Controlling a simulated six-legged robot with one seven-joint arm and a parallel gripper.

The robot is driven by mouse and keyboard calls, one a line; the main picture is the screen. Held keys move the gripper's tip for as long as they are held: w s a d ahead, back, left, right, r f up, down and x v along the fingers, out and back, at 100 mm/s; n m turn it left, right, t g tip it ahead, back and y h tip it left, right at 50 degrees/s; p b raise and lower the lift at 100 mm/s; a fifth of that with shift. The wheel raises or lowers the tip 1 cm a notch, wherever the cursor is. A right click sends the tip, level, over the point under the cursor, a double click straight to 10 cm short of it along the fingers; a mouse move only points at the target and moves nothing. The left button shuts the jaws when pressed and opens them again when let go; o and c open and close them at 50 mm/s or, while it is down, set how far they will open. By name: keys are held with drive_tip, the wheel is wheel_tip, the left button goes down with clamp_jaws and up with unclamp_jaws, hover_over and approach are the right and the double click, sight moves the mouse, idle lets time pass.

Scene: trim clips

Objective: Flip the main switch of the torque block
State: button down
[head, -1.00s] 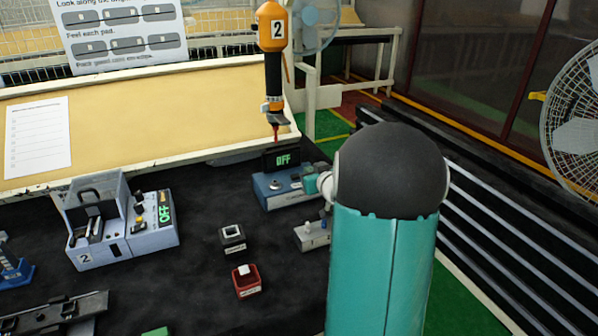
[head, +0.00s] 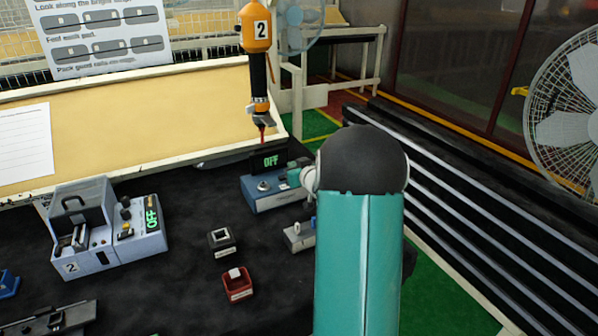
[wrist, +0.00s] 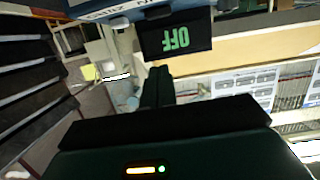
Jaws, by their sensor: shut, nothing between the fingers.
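The torque block (head: 272,196) is a blue box with a black display reading OFF in green (head: 270,160) and a round knob on its top. It stands on the dark bench top below a hanging orange driver marked 2 (head: 256,35). In the wrist view the picture is upside down: the OFF display (wrist: 176,38) and part of the blue body (wrist: 95,8) show at the top. My gripper (wrist: 158,80) is shut and empty, its fingers just below the display in that picture. My arm covers the block's right end in the head view. I cannot make out the main switch.
A grey-blue unit marked 2 (head: 105,240), also reading OFF, stands at the left. Bare mat lies between. A fan (head: 565,115) is at the right.

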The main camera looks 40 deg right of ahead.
drive_tip(key=x, duration=0.4)
drive_tip(key=shift+a, duration=0.1)
wheel_tip(320, 180, down, 3)
drive_tip(key=shift+s+r, duration=0.15)
drive_tip(key=shift+f, duration=0.65)
drive_tip(key=shift+f+m, duration=0.3)
drive_tip(key=shift+r, duration=0.1)
